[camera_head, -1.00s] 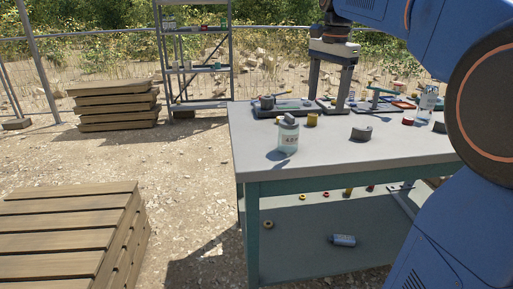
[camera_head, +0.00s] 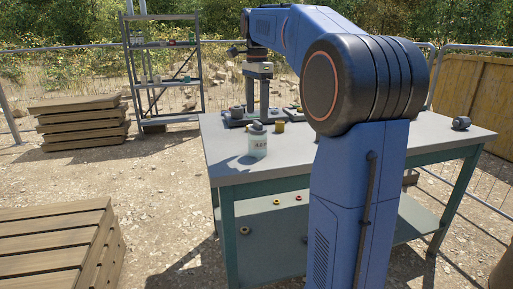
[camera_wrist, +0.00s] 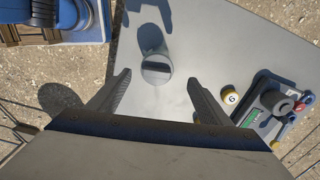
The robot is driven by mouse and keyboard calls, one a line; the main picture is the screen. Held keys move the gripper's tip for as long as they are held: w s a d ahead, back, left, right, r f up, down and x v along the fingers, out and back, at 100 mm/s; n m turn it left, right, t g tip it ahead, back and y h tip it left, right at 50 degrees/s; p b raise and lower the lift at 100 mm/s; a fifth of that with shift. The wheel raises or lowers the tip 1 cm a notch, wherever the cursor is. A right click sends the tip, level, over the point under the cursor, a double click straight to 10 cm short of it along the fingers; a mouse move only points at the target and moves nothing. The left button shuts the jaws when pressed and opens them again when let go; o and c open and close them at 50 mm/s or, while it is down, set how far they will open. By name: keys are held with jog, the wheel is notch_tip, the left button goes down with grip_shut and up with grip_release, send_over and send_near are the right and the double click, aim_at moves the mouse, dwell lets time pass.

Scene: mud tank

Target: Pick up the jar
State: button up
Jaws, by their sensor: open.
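The jar (camera_head: 257,142) is pale with a printed label and a grey lid. It stands upright near the left front edge of the worktable (camera_head: 225,150). In the wrist view the jar (camera_wrist: 157,68) shows from above, its round lid between the finger lines near the top middle. My gripper (camera_head: 257,108) points down behind the jar in the head view, its fingers spread. In the wrist view my gripper (camera_wrist: 159,78) is open, with one finger on each side of the lid. Nothing is held. The height gap between fingers and lid is hard to tell.
A small yellow item (camera_head: 280,127) stands right of the jar. A grey device (camera_wrist: 268,108) lies further right in the wrist view. A dark round item (camera_head: 461,123) sits at the table's right end. Wooden pallets (camera_head: 60,240) stand left. My arm hides the table's middle.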

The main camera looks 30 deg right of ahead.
aim_at(257, 121)
notch_tip(257, 121, down, 5)
jog(key=shift+r, duration=0.15)
jog(key=shift+s+f, duration=0.15)
jog(key=shift+f, duration=1.25)
jog(key=shift+s+f, duration=0.1)
jog(key=shift+f, duration=1.3)
jog(key=c, duration=1.4)
